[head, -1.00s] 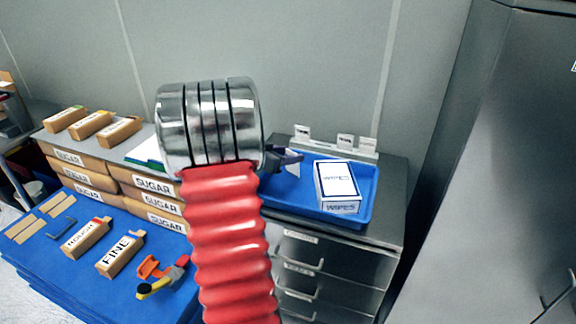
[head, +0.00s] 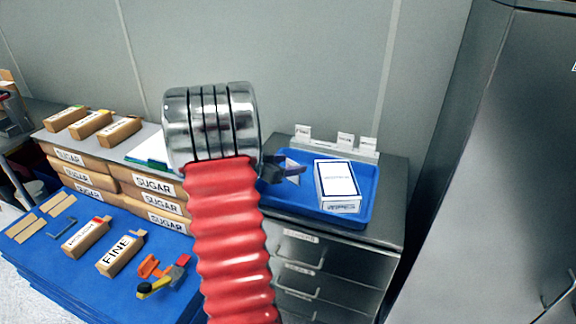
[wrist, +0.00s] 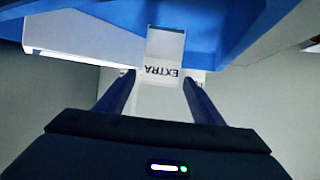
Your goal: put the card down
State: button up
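The card (wrist: 165,60) is white, with "EXTRA" reading upside down in the wrist view. It shows between the two dark fingertips of my gripper (wrist: 159,77), against the blue tray (wrist: 105,12). The fingers stand apart at either side of it; I cannot tell whether both touch its edges. In the head view a small white piece, likely the card (head: 292,167), shows at my gripper's dark fingers (head: 285,171), over the left part of the blue tray (head: 371,205). My red arm hides part of the gripper there.
A white wipes box (head: 338,185) stands in the tray's right part. Small white cards (head: 345,141) stand in a strip behind the tray. A grey drawer cabinet (head: 320,270) carries the tray. Sugar boxes (head: 153,183) are stacked at left; a tall metal cabinet (head: 490,170) stands at right.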

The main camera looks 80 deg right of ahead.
jog(key=shift+o, duration=0.2)
jog(key=shift+w+a+r, duration=0.1)
jog(key=shift+r, duration=0.1)
jog(key=v, duration=1.1)
jog(key=shift+a, duration=0.3)
jog(key=shift+w+r, duration=0.15)
